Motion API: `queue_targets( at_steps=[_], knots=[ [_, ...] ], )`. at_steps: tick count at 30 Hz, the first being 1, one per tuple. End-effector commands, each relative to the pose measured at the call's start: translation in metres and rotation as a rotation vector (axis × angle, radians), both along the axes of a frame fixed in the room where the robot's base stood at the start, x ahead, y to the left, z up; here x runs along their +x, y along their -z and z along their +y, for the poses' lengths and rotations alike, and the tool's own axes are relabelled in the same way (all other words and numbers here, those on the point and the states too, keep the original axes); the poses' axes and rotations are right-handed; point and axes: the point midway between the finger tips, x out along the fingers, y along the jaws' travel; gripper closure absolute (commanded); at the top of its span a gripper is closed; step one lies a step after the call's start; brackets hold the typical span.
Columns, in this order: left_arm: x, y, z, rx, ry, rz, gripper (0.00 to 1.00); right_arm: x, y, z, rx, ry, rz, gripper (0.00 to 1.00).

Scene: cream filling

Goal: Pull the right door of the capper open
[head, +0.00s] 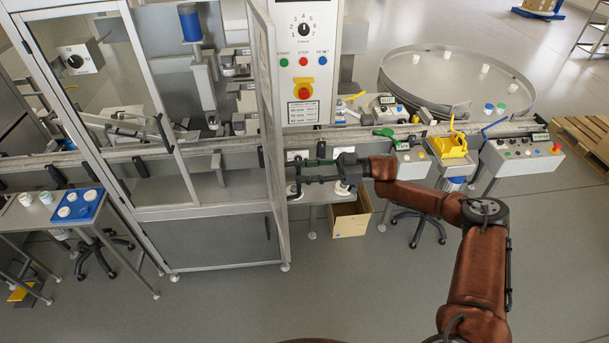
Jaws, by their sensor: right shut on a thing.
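The capper is a grey metal-framed cabinet with clear panels at the left. Its right door (273,120) stands swung out toward me and shows nearly edge-on. The left door (95,75) lies across the cabinet front, with a dark handle near its right edge. My right gripper (293,178) reaches in from the right and is shut at the outer side of the right door. The door's handle is hidden by the fingers, so the exact contact is hard to see. My left gripper is not in view.
A control panel (305,60) with buttons stands behind the door. A conveyor (400,130) runs to the right, past a round turntable (455,62). A cardboard box (350,217) sits on the floor below my right forearm. The floor in front is clear.

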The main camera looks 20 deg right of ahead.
Motion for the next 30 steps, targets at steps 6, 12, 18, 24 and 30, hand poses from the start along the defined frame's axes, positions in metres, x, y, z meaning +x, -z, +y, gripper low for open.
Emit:
queue_targets(
  at_steps=[6, 12, 18, 24, 30],
  knots=[
    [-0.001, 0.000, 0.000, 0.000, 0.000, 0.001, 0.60, 0.002, 0.000, -0.005, -0.002, 0.016, 0.001, 0.71],
    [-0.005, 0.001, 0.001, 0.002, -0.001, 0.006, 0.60, 0.001, 0.002, -0.005, -0.002, 0.014, 0.003, 0.71],
    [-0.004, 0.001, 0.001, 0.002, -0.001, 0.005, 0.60, -0.004, 0.004, -0.023, -0.004, 0.017, 0.005, 0.71],
    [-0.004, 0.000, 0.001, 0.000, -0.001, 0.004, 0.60, -0.016, 0.003, -0.064, -0.004, 0.017, 0.003, 0.71],
    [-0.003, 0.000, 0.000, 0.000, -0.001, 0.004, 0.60, -0.026, 0.002, -0.098, -0.002, 0.013, 0.002, 0.71]
  ],
)
